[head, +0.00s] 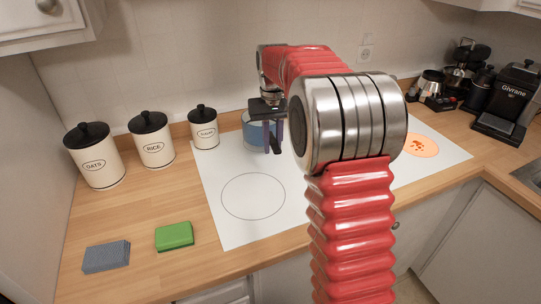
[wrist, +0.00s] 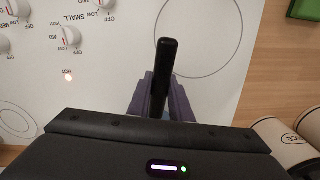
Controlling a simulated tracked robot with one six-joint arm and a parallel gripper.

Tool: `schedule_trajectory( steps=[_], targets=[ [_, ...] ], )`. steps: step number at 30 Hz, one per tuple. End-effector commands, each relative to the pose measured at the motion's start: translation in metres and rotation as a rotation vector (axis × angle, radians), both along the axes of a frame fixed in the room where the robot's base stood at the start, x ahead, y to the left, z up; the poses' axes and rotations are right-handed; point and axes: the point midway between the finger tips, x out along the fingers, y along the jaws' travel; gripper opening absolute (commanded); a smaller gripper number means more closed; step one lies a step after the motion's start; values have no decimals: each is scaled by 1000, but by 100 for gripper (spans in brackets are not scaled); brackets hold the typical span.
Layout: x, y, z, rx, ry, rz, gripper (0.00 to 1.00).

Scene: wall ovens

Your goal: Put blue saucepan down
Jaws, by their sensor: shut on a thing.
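The blue saucepan (head: 253,134) is at the back left of the white cooktop (head: 222,165), partly hidden behind my gripper (head: 272,146). I cannot tell whether its base touches the surface. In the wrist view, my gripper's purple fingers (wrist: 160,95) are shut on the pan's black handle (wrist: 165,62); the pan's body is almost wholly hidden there. An empty burner ring (head: 253,197) lies at the front left of the cooktop. Another burner (head: 420,146) at the right glows orange.
Canisters marked oats (head: 95,158), rice (head: 151,140) and sugar (head: 203,128) stand left of the cooktop. A green sponge (head: 174,236) and a grey-blue sponge (head: 106,257) lie at front left. A coffee machine (head: 508,103) stands at right. Control knobs (wrist: 68,38) show in the wrist view.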

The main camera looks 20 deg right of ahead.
Motion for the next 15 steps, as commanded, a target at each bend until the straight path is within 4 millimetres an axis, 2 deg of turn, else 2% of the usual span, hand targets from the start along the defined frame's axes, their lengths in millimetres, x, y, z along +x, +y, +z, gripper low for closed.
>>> schedule_trajectory(
  steps=[4, 15],
  targets=[
    [1, 0, -11, -1, -4, 0, 0],
    [1, 1, -15, -1, -3, 1, 0]
  ],
)
